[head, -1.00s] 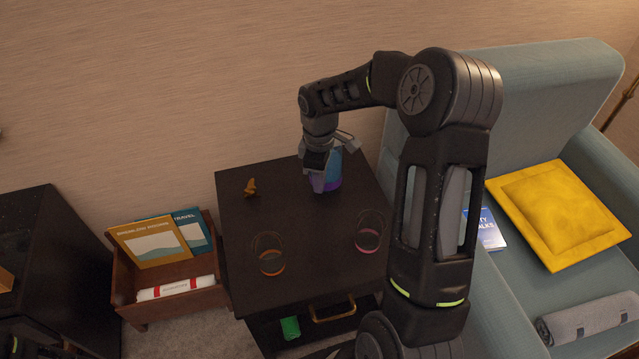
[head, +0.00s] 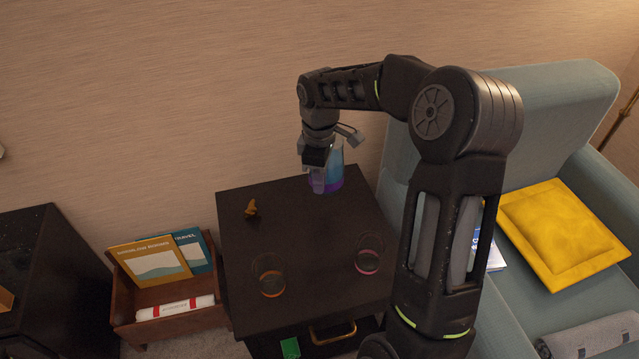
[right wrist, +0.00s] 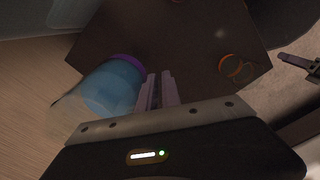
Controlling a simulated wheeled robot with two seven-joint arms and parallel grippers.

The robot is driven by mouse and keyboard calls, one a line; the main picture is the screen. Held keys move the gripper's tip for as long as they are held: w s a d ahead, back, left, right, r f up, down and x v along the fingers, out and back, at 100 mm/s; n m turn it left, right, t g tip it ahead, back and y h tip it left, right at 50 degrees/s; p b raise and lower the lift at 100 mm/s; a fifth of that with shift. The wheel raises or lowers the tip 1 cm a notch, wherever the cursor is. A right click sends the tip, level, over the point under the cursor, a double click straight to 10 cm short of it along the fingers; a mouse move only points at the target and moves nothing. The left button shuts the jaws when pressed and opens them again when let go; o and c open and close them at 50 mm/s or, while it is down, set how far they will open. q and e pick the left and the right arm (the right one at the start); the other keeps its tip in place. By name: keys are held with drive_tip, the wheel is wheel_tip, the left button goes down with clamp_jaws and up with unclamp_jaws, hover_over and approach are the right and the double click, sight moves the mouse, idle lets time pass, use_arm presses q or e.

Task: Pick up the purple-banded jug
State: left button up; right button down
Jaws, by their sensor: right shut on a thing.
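The purple-banded jug (head: 332,172) is clear with blue contents and a purple band round its base. My right gripper (head: 318,183) is shut on it from the front left side and holds it upright a little above the back of the dark side table (head: 310,222). In the right wrist view the jug (right wrist: 112,88) lies left of the shut fingers (right wrist: 157,92), its purple band toward the tabletop. The fingers hide the exact grip point.
An orange-banded glass (head: 271,282) and a pink-banded glass (head: 368,262) stand at the table's front. A small orange figurine (head: 251,208) stands at the back left. A blue armchair (head: 540,115) is close on the right, and the wall is behind.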

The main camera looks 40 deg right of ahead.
drive_tip(key=shift+w+r, duration=0.15)
drive_tip(key=shift+r, duration=0.15)
idle(0.6)
